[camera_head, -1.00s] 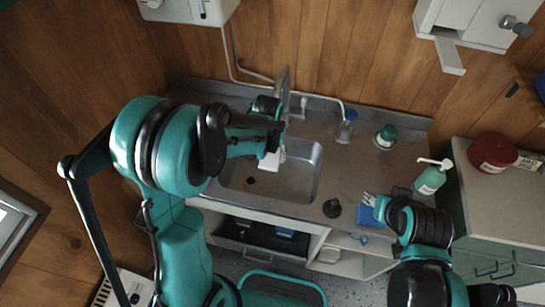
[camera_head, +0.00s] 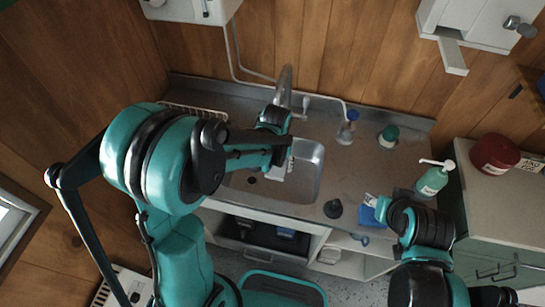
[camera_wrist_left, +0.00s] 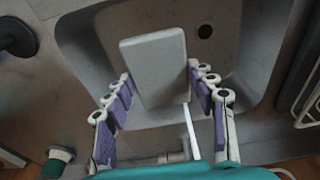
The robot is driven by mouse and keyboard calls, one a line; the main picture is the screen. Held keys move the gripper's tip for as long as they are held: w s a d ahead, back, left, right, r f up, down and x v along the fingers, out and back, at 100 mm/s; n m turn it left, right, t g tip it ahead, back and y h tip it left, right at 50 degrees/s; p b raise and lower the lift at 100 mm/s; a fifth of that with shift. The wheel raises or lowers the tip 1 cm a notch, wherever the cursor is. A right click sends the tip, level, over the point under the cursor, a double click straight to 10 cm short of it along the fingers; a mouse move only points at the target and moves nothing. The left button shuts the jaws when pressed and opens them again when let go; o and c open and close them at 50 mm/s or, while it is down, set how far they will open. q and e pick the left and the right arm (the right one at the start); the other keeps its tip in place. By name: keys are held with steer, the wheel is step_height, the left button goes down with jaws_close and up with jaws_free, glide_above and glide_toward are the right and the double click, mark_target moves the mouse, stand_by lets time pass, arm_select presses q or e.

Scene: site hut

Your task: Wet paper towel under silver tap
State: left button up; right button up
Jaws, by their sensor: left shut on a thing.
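The paper towel, a flat white folded pad (camera_wrist_left: 155,68), is held between the purple-padded fingers of my left gripper (camera_wrist_left: 160,88), which is shut on it over the sink. In the head view my left gripper (camera_head: 284,150) hangs over the basin, and the arm hides most of the towel. The silver tap (camera_head: 284,88) rises behind the sink (camera_head: 318,168), just behind my left gripper. I cannot tell whether water runs. My right gripper (camera_head: 371,201) is by a blue object right of the sink; its fingers are too small to read.
A dark plunger-like object (camera_head: 333,209) and a blue object (camera_head: 368,216) stand near the counter's front edge. A dish rack (camera_head: 195,110) is behind my left arm. Counter space between them is clear.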

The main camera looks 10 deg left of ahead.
mark_target(282, 174)
arm_select(q)
steer(key=shift+s+d, duration=0.6)
steer(key=shift+s, duration=0.2)
steer(key=shift+s+d, duration=0.6)
steer(key=shift+s, duration=0.2)
steer(key=s+d+r+p, duration=0.3)
steer(key=s+r, duration=0.1)
stand_by(0.7)
